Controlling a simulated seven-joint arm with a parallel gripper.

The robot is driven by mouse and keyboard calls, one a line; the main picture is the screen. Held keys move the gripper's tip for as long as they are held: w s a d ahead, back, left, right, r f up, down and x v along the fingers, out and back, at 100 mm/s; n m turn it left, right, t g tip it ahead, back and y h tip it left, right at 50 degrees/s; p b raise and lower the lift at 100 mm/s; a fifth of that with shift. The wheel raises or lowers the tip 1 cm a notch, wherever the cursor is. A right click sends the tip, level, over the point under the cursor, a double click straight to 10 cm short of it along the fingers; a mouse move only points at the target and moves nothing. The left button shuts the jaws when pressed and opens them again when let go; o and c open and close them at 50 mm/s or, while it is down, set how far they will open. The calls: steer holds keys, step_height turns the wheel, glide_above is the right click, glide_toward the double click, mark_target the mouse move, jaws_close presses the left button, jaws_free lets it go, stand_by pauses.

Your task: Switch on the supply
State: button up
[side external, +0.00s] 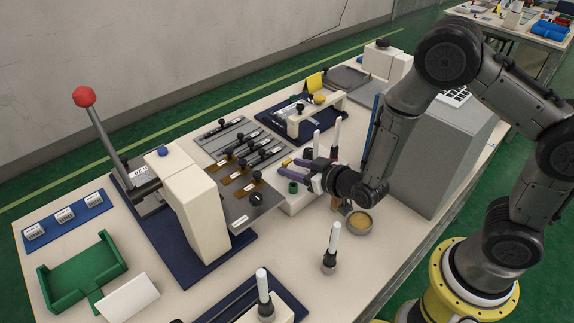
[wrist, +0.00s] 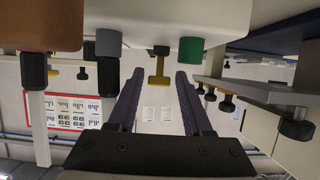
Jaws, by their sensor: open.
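A white block (side external: 293,204) stands near the middle of the table. It carries a green round knob (side external: 293,187) and a small yellow handle (side external: 287,162). My gripper (side external: 297,172) is open, its purple fingers level and pointing left at this block. In the wrist view, which looks upside down, the yellow T-shaped handle (wrist: 158,66) appears between my two fingertips (wrist: 159,75). The green knob (wrist: 192,50) is just to its right, and a grey cylinder with a black part (wrist: 108,42) is to its left. I cannot tell whether the fingers touch the handle. No label for the supply is readable.
A lever press with a red ball (side external: 84,96) and a plate of black knobs (side external: 240,160) stand left of my gripper. White-topped upright tools (side external: 333,240), a round bowl (side external: 360,222) and a large grey sloped box (side external: 435,150) are close by. The table's front middle is fairly clear.

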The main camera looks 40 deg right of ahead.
mark_target(287, 164)
steer(key=shift+x, duration=1.55)
jaws_close()
